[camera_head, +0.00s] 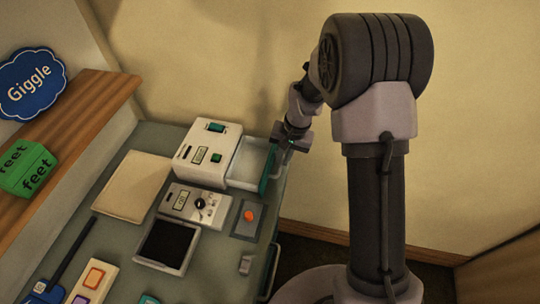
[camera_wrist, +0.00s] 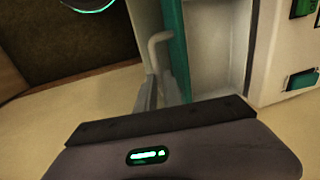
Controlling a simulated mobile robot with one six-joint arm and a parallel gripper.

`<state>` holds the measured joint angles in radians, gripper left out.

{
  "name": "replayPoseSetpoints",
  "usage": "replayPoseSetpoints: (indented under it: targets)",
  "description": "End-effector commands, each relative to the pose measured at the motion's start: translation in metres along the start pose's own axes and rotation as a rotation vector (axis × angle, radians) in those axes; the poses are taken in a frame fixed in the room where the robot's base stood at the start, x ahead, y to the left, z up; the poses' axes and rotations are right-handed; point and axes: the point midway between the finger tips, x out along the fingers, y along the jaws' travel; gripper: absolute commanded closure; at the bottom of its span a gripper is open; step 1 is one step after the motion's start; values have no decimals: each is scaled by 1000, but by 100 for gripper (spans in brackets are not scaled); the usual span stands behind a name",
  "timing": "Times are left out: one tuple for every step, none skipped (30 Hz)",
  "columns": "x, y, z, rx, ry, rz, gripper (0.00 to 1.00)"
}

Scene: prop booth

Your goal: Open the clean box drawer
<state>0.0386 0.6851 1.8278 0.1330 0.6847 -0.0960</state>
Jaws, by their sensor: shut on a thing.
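The clean box (camera_head: 209,151) is a white unit with a small display and green parts, standing on the grey-green table. Its drawer (camera_head: 248,163) is pulled out to the right, with a pale, empty-looking inside and a teal front panel. My gripper (camera_head: 290,137) is at the far end of that teal front. In the wrist view the teal front (camera_wrist: 176,45) and its pale handle (camera_wrist: 157,50) are close ahead of my gripper, beside the white box body (camera_wrist: 275,60). My gripper is shut on the drawer handle; the fingertips' contact is partly hidden.
A grey device with a knob (camera_head: 195,204), a dark-screened pad (camera_head: 166,245) and a grey plate with an orange button (camera_head: 248,219) lie in front of the box. A beige pad (camera_head: 134,186) lies left. A wooden shelf (camera_head: 75,125) holds a green block (camera_head: 29,168). The wall is close behind.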

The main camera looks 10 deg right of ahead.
Motion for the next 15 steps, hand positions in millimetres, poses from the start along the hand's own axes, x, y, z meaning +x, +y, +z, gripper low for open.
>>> replayPoseSetpoints:
  targets:
    - [0, 2, 0, 0, 1, 0, 100]
    - [-1, 2, 0, 0, 0, 0, 100]
    - [-1, 2, 0, -1, 0, 0, 100]
    - [-1, 2, 0, -1, 0, 0, 100]
    - [-1, 2, 0, -1, 0, 0, 100]
    - [-1, 2, 0, -1, 0, 0, 100]
    - [-1, 2, 0, -1, 0, 0, 100]
    - [-1, 2, 0, -1, 0, 0, 100]
    - [-1, 2, 0, -1, 0, 0, 100]
    - [-1, 2, 0, -1, 0, 0, 84]
    - [-1, 2, 0, -1, 0, 0, 80]
    - [-1, 2, 0, 0, 0, 0, 80]
    - [-1, 2, 0, 0, 0, 0, 80]
    - [-1, 2, 0, 0, 0, 0, 80]
    - [-1, 2, 0, 0, 0, 0, 80]
